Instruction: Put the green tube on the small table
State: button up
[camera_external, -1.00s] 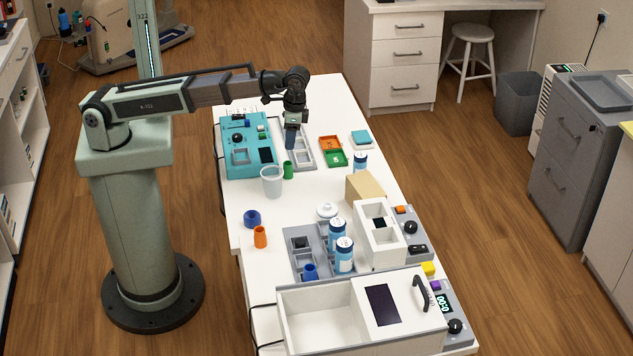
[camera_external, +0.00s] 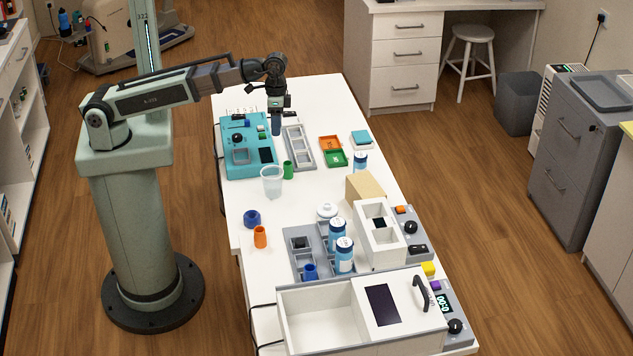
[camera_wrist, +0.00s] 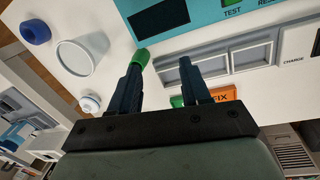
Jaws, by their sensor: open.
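The green tube (camera_external: 288,170) stands upright on the white worktop, beside a translucent cup. In the wrist view the green tube (camera_wrist: 138,58) shows at the tip of the left finger; I cannot tell from this view how far apart they are. My gripper (camera_external: 276,128) is open and empty, with its fingers spread in the wrist view (camera_wrist: 163,75). In the external view it hangs above the teal device, behind the tube and apart from it. I cannot tell which surface is the small table; a white stool (camera_external: 472,38) stands at the back.
The translucent cup (camera_external: 272,184) is close to the tube. The teal device (camera_external: 233,165) and grey rack (camera_external: 303,158) lie behind it. A blue ring (camera_external: 252,219) and orange tube (camera_external: 260,237) stand nearer the camera.

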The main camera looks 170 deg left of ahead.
jog(key=m, duration=0.2)
jog(key=m+t+y, duration=0.2)
jog(key=m+t, duration=0.1)
jog(key=m, duration=0.6)
send_over(290, 173)
jog(key=s, duration=0.2)
jog(key=shift+s+d+f, duration=0.1)
jog(key=shift+d+f, duration=0.1)
jog(key=shift+f, duration=1.65)
jog(key=shift+s+d+f, duration=0.1)
jog(key=shift+d+f, duration=0.1)
jog(key=shift+f, duration=1.6)
jog(key=shift+s+x, duration=0.15)
jog(key=shift+x, duration=1.15)
jog(key=shift+s+x, duration=0.1)
jog(key=shift+x, duration=1.2)
jog(key=shift+f, duration=0.15)
jog(key=c, duration=0.8)
jog(key=shift+r, duration=5)
